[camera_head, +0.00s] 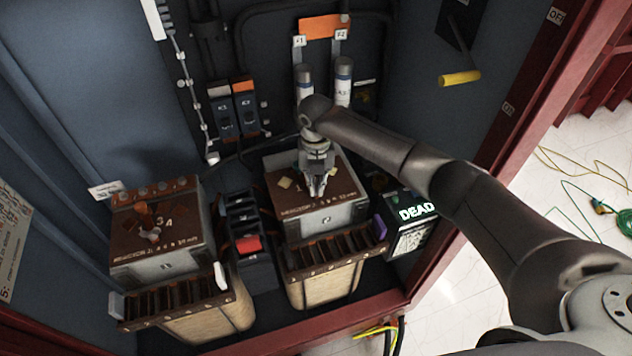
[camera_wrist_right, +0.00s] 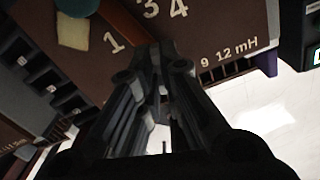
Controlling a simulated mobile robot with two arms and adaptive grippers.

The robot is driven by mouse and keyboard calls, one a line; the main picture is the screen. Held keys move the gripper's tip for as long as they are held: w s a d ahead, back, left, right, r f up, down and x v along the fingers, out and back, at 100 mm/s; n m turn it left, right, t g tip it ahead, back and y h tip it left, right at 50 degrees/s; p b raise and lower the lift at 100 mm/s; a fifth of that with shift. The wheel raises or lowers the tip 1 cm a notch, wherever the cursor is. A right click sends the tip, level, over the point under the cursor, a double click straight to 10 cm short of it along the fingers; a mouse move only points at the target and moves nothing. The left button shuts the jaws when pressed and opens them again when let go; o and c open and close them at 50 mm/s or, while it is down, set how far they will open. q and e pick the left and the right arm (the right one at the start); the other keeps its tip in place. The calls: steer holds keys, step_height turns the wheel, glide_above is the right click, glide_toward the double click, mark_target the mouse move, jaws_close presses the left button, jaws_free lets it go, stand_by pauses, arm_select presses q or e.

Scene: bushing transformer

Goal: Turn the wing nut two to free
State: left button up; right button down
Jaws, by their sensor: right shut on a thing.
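The right transformer block (camera_head: 340,212) has a brown top plate with printed numbers and a light grey front. My right gripper (camera_head: 316,195) points down onto this plate, its fingers close together. In the right wrist view the fingertips (camera_wrist_right: 153,52) meet at the plate, between the printed 1 and the 9. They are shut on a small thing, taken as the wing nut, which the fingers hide. How far it is turned cannot be seen. My left gripper is not in view.
A similar left block (camera_head: 165,262) with brown fittings on top stands to the left. A dark unit with a red part (camera_head: 248,244) stands between the blocks. A "DEAD" display box (camera_head: 412,215) is close on the right. The red cabinet frame (camera_head: 330,325) borders the front.

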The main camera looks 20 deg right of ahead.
mark_target(316, 185)
steer(key=shift+s+f, duration=0.3)
steer(key=shift+f, duration=0.1)
steer(key=c, duration=1.6)
jaws_free()
steer(key=shift+w, duration=0.15)
steer(key=shift+r, duration=0.15)
steer(key=shift+w+r, duration=0.15)
steer(key=shift+r, duration=0.4)
step_height(316, 185, up, 11)
steer(key=shift+f, duration=0.1)
